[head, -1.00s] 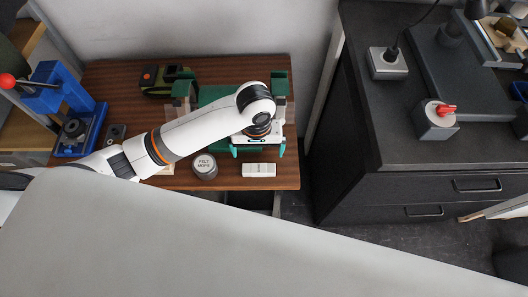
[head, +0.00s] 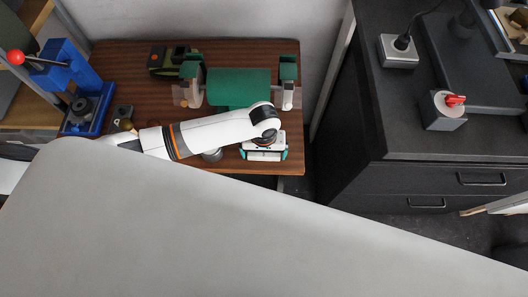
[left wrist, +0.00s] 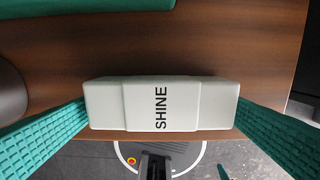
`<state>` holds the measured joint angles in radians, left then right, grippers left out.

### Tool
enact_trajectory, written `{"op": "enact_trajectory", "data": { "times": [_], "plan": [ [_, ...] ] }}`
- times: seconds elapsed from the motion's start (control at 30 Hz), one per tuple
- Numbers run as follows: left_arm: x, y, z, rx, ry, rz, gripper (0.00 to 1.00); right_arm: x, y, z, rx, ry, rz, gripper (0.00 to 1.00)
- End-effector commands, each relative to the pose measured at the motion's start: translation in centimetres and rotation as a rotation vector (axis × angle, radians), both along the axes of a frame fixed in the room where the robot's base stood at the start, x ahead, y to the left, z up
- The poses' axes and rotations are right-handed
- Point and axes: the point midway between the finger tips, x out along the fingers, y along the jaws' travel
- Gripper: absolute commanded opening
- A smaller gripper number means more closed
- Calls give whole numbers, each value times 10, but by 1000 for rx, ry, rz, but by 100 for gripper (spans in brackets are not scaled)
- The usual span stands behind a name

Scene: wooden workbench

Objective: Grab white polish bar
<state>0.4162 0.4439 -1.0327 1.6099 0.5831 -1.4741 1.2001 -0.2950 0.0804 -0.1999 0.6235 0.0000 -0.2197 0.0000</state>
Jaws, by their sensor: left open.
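The white polish bar (left wrist: 162,104), marked SHINE, lies on the wooden bench top (left wrist: 235,50) near its front edge in the left wrist view. In the head view it is hidden under my left gripper (head: 264,155). My left gripper has green ribbed fingers and is open, pointing down over the bar. In the left wrist view one finger is at the bar's left end and one at its right end, with the bar between them. I cannot tell whether either finger touches it. My right gripper is not in view.
A round grey tin (head: 212,155) is mostly hidden behind my left arm, left of the gripper. A green machine (head: 240,86) stands behind. A blue press (head: 88,85) is at the bench's left. A black cabinet (head: 430,180) stands to the right beyond a gap.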

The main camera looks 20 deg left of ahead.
Motion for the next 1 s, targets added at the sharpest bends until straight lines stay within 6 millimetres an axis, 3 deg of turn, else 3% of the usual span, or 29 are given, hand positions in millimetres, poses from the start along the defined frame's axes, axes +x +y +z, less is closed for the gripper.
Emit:
{"op": "enact_trajectory", "data": {
  "times": [0.2, 0.43, 0.73, 1.0],
  "plan": [
    [0, 0, -1, -1, -1, -1, 100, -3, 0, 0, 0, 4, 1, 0],
    [0, 0, -1, -1, -1, -1, 65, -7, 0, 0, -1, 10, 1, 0],
    [1, -1, 6, -3, -2, -1, 65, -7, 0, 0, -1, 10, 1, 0],
    [1, -1, 56, -5, -6, -2, 65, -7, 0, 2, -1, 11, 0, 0]
  ]
}}
